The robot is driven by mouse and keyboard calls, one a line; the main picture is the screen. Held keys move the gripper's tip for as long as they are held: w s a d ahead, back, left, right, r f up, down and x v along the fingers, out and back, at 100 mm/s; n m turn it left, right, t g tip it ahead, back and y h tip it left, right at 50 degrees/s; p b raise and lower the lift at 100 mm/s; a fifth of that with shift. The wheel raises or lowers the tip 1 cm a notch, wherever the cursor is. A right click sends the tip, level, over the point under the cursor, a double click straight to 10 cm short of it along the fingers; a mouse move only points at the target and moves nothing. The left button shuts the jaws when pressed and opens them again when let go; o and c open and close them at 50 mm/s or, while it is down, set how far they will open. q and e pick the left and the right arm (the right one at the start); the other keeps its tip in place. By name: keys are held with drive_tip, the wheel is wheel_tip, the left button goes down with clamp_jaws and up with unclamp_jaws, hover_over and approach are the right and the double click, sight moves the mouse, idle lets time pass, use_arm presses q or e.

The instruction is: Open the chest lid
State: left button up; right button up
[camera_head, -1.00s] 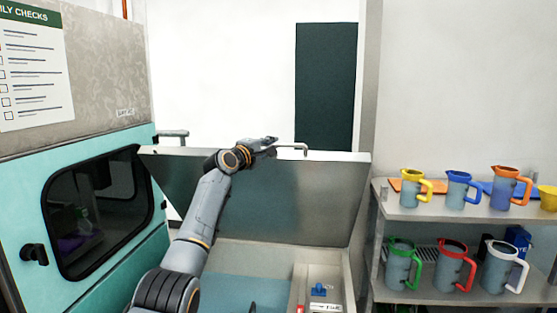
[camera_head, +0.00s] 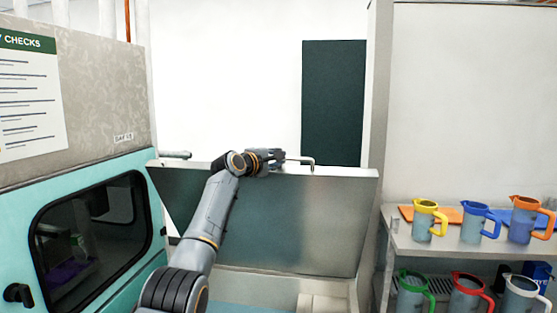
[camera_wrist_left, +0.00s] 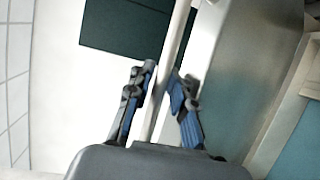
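The chest lid (camera_head: 300,225) is a grey metal panel, raised and standing steeply over the chest in the head view. A thin bar handle (camera_head: 302,161) runs along its top edge. My left gripper (camera_head: 272,158) is at the lid's top edge, at the left part of the handle. In the left wrist view, the fingers of my left gripper (camera_wrist_left: 161,72) are close together on both sides of the pale handle bar (camera_wrist_left: 163,75). The open chest's rim (camera_head: 330,301) shows below the lid, mostly cut off by the frame. My right gripper is out of view.
A teal cabinet with a dark window (camera_head: 95,230) stands close on the left. A shelf unit (camera_head: 400,236) on the right holds several coloured jugs, including a yellow-rimmed one (camera_head: 425,218). A white wall with a dark panel (camera_head: 334,100) is behind.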

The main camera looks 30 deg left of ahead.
use_arm(q)
drive_tip(key=shift+s, duration=0.1)
drive_tip(key=s+a+r, duration=0.1)
drive_tip(key=s, duration=1)
drive_tip(key=shift+s+a, duration=0.25)
drive_tip(key=shift+s, duration=0.15)
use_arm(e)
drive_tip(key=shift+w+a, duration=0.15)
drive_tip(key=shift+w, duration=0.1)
